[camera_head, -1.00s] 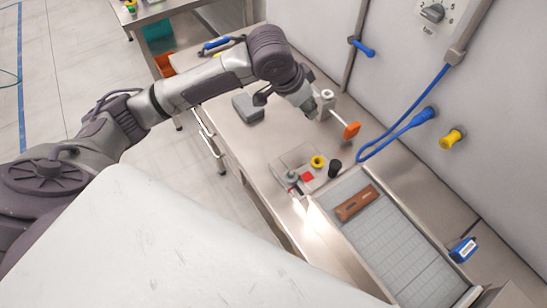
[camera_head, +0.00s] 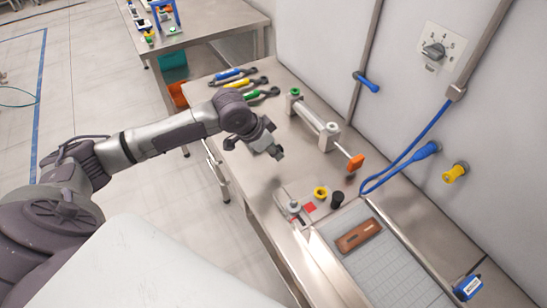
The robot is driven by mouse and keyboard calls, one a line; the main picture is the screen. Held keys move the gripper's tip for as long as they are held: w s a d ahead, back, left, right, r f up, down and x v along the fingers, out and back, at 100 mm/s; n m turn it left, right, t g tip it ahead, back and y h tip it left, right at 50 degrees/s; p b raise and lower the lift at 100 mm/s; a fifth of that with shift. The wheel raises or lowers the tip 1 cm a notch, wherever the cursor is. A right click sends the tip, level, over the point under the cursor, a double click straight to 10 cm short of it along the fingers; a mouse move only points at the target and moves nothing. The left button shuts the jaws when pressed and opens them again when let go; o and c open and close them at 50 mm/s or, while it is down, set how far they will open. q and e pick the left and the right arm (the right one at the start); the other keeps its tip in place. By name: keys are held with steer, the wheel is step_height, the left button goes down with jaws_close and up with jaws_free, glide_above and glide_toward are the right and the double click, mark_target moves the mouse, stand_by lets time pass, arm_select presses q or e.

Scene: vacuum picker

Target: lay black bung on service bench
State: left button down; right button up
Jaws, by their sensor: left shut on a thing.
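My left gripper (camera_head: 277,152) is over the near part of the steel service bench (camera_head: 258,180), pointing down and right. It is shut on a small dark thing at its tips. The thing is mostly hidden, and I cannot tell whether it is the black bung. A black cylinder (camera_head: 337,200) stands upright beside a yellow ring (camera_head: 320,192), close to the grey gridded tray. My right gripper is not in view.
Coloured-handled tools (camera_head: 240,83) lie at the bench's far end. A brown block (camera_head: 358,235) is on the gridded tray (camera_head: 385,262).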

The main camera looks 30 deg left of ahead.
arm_select(q)
step_height(320, 180, down, 4)
steer(key=shift+r+p, duration=0.25)
steer(key=shift+p, duration=0.15)
steer(key=shift+f, duration=0.25)
steer(key=shift+f, duration=0.15)
steer(key=c, duration=1)
jaws_free()
steer(key=shift+c, duration=0.2)
